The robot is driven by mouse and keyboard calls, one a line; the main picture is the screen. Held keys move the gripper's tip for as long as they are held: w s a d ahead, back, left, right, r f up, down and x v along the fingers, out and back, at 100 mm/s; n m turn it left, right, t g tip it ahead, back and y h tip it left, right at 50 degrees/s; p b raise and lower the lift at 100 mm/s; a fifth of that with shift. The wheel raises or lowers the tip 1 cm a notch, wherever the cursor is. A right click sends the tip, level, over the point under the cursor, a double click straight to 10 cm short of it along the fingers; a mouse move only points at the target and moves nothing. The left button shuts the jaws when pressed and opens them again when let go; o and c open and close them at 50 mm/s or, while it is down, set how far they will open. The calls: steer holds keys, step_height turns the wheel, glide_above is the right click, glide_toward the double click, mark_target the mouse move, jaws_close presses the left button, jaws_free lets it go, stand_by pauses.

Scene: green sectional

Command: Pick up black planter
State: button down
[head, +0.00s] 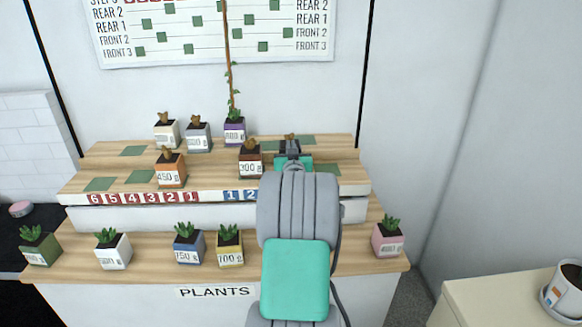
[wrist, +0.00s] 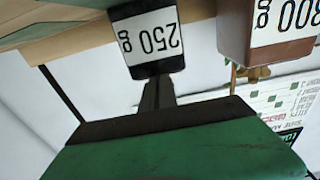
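The black planter (wrist: 150,42) fills the upper middle of the wrist view, upside down there, with a white "250 g" label. In the head view its pot is hidden behind my gripper; a bit of brown plant shows just above. My gripper (head: 291,150) is over the upper wooden shelf, right of the brown "300 g" planter. In the wrist view the narrow dark fingers (wrist: 157,92) lie close together and reach the planter's rim end. Whether they touch or grip it is not clear.
The brown "300 g" planter (head: 250,160) stands close on the left; it also shows in the wrist view (wrist: 270,30). A purple planter (head: 235,131) with a tall vine stands behind. An orange planter (head: 171,171) is farther left. Several succulents line the lower shelf (head: 150,262).

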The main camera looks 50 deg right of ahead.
steer(key=shift+a+f+y, duration=0.15)
steer(key=shift+f, duration=0.6)
steer(key=shift+a+f+y, duration=0.15)
steer(key=shift+f, duration=0.6)
steer(key=shift+w+r, duration=0.1)
steer(key=shift+r, duration=0.45)
steer(key=s+a+r+b, duration=0.1)
steer(key=s+a+r, duration=0.5)
steer(key=a+r, duration=0.6)
steer(key=shift+r+b, duration=0.3)
steer(key=shift+b, duration=0.05)
steer(key=shift+c, duration=2.2)
jaws_free()
